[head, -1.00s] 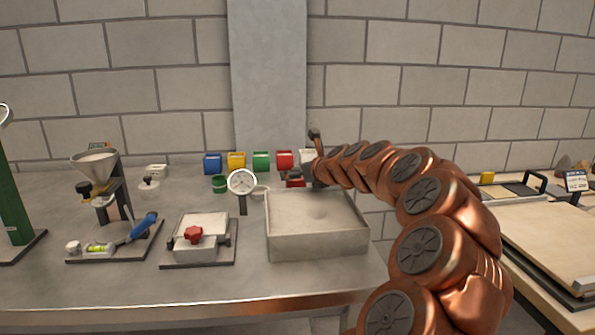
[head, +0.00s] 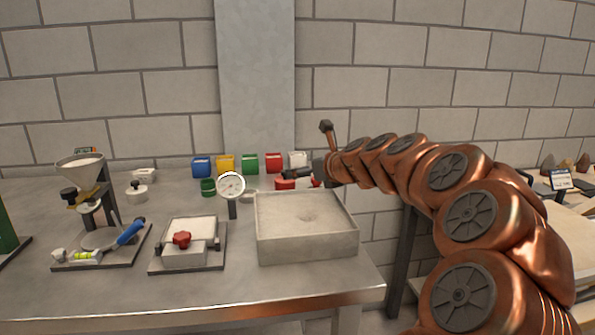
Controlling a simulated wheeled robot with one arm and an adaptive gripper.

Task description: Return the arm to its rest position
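My copper arm reaches in from the lower right, and its far end is over the back right of the metal table (head: 190,292). My gripper (head: 318,170) is small and partly hidden by my wrist, beyond the back right corner of the sand tray (head: 305,245). Its fingers cannot be made out clearly, so I cannot tell whether it is open or shut. The sand tray is filled with pale sand that has a shallow dimple.
A dial gauge (head: 231,187) stands left of the tray. A red-knobbed box (head: 182,240) and a funnel stand (head: 81,172) are further left. Coloured bins (head: 250,164) line the back. Another bench with a wooden board (head: 570,228) is at the right.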

